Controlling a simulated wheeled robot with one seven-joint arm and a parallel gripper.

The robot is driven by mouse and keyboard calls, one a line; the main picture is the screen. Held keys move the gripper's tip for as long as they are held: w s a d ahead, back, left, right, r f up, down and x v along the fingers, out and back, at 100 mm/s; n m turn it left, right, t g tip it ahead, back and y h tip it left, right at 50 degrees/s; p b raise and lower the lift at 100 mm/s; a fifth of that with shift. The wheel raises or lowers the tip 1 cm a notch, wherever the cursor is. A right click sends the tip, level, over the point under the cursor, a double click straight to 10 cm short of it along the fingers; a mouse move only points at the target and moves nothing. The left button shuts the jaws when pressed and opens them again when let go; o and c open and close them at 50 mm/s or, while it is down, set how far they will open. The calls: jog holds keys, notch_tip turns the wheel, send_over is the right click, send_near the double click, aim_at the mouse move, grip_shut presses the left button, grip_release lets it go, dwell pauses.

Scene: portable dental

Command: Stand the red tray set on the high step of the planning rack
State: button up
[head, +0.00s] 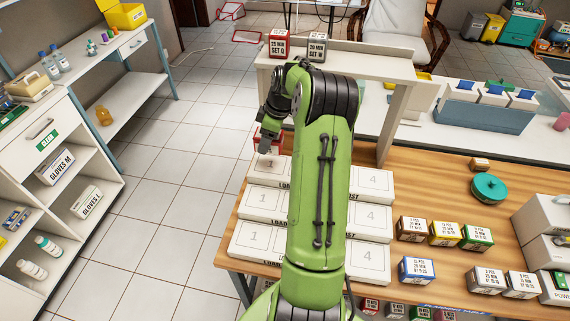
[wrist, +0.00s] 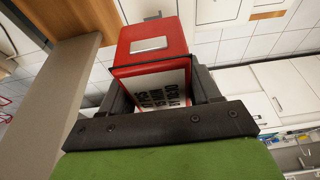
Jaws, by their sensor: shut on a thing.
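My gripper (head: 268,143) is shut on a red box-shaped tray set (wrist: 152,38) with a white printed label. In the head view only a little red of the set (head: 258,134) shows beside my gripper, over the far end of the white planning rack. The rack (head: 262,202) has several rows with faint numbers 1 and 4 at the ends and "LOAD" and "LAST" lettering. My arm hides its middle. The wrist view shows the dark fingers on both sides of the set (wrist: 160,88); its label is upside down and partly covered.
A raised white shelf (head: 375,66) stands behind the rack, bearing a red SET Q box (head: 280,43) and a grey SET W box (head: 317,47). Several small labelled boxes and a teal round lid (head: 488,188) sit on the wooden table to the right. Floor left of the table is clear.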

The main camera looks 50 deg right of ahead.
aim_at(266, 164)
notch_tip(266, 164, down, 7)
jog(key=shift+d+f+b, duration=0.15)
jog(key=shift+f+b, duration=0.05)
jog(key=shift+b, duration=0.1)
jog(key=shift+f, duration=0.2)
jog(key=o, duration=1.2)
jog(key=shift+r, duration=0.1)
